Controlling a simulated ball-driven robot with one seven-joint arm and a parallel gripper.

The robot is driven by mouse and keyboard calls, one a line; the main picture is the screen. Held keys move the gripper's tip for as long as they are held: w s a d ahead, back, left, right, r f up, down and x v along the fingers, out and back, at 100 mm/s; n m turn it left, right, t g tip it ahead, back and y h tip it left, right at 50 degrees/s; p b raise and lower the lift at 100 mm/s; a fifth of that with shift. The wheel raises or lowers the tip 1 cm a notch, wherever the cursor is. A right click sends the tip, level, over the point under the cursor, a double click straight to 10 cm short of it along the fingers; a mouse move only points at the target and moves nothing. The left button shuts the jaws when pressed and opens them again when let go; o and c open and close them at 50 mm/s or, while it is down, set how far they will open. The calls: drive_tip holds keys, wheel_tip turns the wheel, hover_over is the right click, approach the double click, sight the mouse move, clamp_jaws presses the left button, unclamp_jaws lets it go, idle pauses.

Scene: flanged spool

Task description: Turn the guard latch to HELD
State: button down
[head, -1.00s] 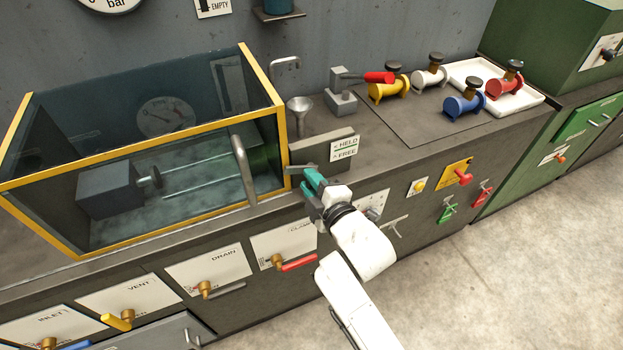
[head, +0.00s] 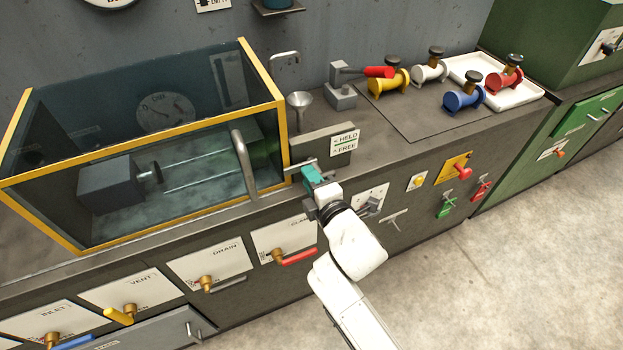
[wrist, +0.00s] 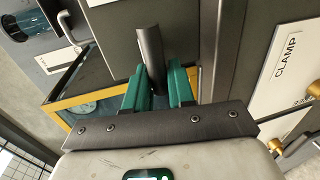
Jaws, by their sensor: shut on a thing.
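The guard latch is a dark grey bar (wrist: 151,55) running between my teal fingers in the wrist view. In the head view its end (head: 303,164) shows beside the guard's right front corner, by a plate marked HELD above FREE (head: 345,142). My gripper (head: 313,178) is shut on the latch; the wrist view shows the fingers (wrist: 158,82) on either side of the bar. The gripper hides much of the latch in the head view, so I cannot tell exactly which mark it points to.
The yellow-framed guard (head: 284,130) with its upright handle (head: 243,165) stands just left. A funnel (head: 299,102) and a red-handled lever (head: 378,72) stand behind. Below are the CLAMP panel (head: 283,240) and its red lever (head: 297,257). Several spools stand at the back right.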

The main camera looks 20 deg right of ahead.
drive_tip(key=c, duration=1.1)
unclamp_jaws()
drive_tip(key=shift+s, duration=0.1)
drive_tip(key=s, duration=0.3)
drive_tip(key=s+r, duration=0.1)
drive_tip(key=s, duration=0.3)
drive_tip(key=s+r+b, duration=0.1)
drive_tip(key=s, duration=0.2)
drive_tip(key=shift+s, duration=0.25)
